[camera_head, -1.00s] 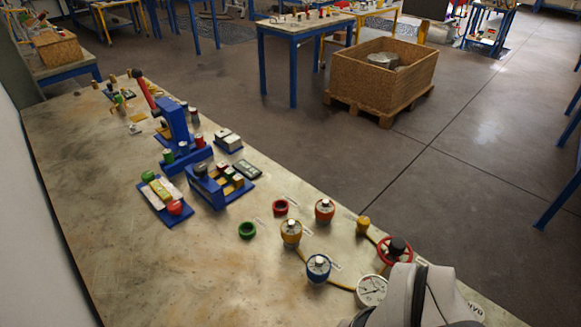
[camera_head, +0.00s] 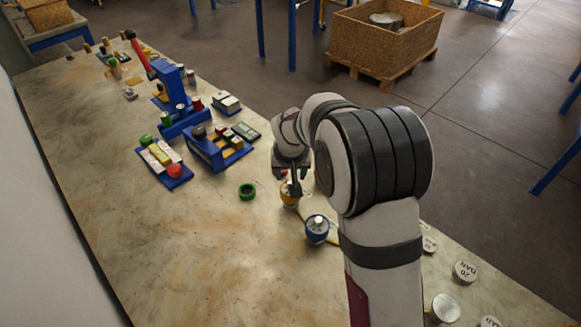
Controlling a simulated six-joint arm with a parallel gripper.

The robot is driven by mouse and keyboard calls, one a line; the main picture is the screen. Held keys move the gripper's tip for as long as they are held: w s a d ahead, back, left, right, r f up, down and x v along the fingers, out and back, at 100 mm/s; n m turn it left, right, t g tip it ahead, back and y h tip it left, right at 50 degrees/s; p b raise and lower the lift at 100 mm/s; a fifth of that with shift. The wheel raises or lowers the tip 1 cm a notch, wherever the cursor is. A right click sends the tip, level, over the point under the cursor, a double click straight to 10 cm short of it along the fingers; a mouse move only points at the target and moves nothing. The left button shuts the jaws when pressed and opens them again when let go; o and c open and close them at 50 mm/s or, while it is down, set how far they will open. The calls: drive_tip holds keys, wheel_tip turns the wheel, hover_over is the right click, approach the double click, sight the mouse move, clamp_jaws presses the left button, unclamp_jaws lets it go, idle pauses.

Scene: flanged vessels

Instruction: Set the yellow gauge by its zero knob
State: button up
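A yellow vessel (camera_head: 288,200), the only yellow round-bodied piece showing, stands on the workbench. My gripper (camera_head: 292,188) points down at its top, and the fingers cover its knob. I cannot tell whether the fingers touch the knob or are closed on it. No dial face shows; my arm covers the bench to the right of these vessels.
A green ring (camera_head: 247,191) lies left of the yellow vessel. A blue rack (camera_head: 214,153) and a blue tray (camera_head: 180,182) stand farther left. Labelled discs, one marked 20 (camera_head: 465,270), lie at the right. The bench's front left is clear.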

sight(291, 181)
drive_tip(key=x, duration=0.6)
drive_tip(key=shift+c, duration=0.3)
clamp_jaws()
